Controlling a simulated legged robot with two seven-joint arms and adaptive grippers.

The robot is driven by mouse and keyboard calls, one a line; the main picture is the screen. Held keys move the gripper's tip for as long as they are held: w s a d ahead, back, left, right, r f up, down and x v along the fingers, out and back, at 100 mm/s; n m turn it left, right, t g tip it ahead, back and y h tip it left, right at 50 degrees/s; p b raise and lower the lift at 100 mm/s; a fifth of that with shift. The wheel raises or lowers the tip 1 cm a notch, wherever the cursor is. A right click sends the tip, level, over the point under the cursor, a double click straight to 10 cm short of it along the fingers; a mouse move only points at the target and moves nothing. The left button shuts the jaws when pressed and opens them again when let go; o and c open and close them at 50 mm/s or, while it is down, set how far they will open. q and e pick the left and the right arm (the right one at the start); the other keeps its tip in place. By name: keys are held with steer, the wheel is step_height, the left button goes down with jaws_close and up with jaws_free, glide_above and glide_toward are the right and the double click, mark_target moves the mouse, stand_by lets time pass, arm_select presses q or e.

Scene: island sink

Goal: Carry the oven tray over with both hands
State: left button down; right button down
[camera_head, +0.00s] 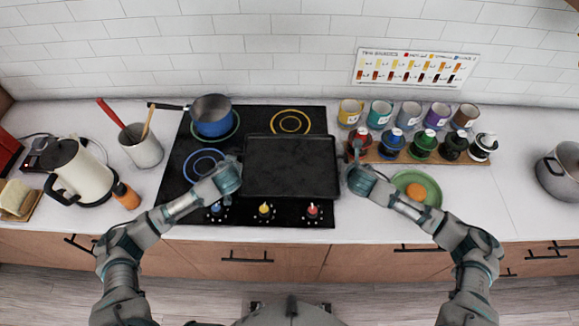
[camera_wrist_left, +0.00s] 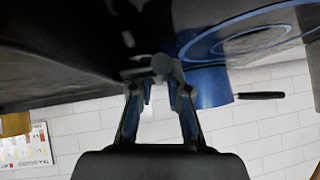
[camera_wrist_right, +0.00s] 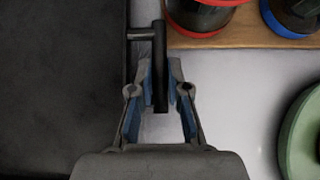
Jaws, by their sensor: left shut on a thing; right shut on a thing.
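The oven tray (camera_head: 291,166) is black, flat and rectangular, with a low rim. It lies level over the right part of the cooktop, its right edge reaching past the cooktop's edge. I cannot tell whether it touches the cooktop. My left gripper (camera_head: 238,163) is shut at the tray's left side; in the left wrist view its fingers (camera_wrist_left: 160,78) close around a handle, partly hidden. My right gripper (camera_head: 351,163) is shut on the right handle; the right wrist view shows the dark handle bar (camera_wrist_right: 158,65) between the fingers (camera_wrist_right: 160,80).
The black cooktop (camera_head: 177,172) bears a blue pot (camera_head: 212,122) just left behind the tray. Paint bottles on a wooden board (camera_head: 400,156) and a green plate (camera_head: 428,181) stand close right. A kettle (camera_head: 82,172) and utensil crock (camera_head: 142,147) stand left.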

arm_select(q)
steer(key=shift+d+f, duration=0.1)
steer(key=shift+f, duration=0.15)
arm_select(e)
steer(key=shift+a+f, duration=0.1)
steer(key=shift+f, duration=0.1)
arm_select(q)
steer(key=c, duration=1.1)
jaws_free()
steer(key=shift+s, duration=0.2)
steer(key=shift+c, duration=0.2)
arm_select(e)
steer(key=c, duration=1.1)
jaws_free()
steer(key=shift+s, duration=0.15)
steer(key=shift+c, duration=0.2)
arm_select(q)
steer(key=shift+f, duration=0.1)
steer(key=v, duration=0.7)
steer(key=shift+s+r, duration=0.15)
steer(key=shift+r, duration=0.35)
arm_select(e)
steer(key=v, duration=1.1)
steer(key=shift+s+r, duration=0.2)
steer(key=shift+r, duration=0.1)
arm_select(q)
steer(key=shift+s, duration=0.15)
arm_select(e)
steer(key=shift+f, duration=0.1)
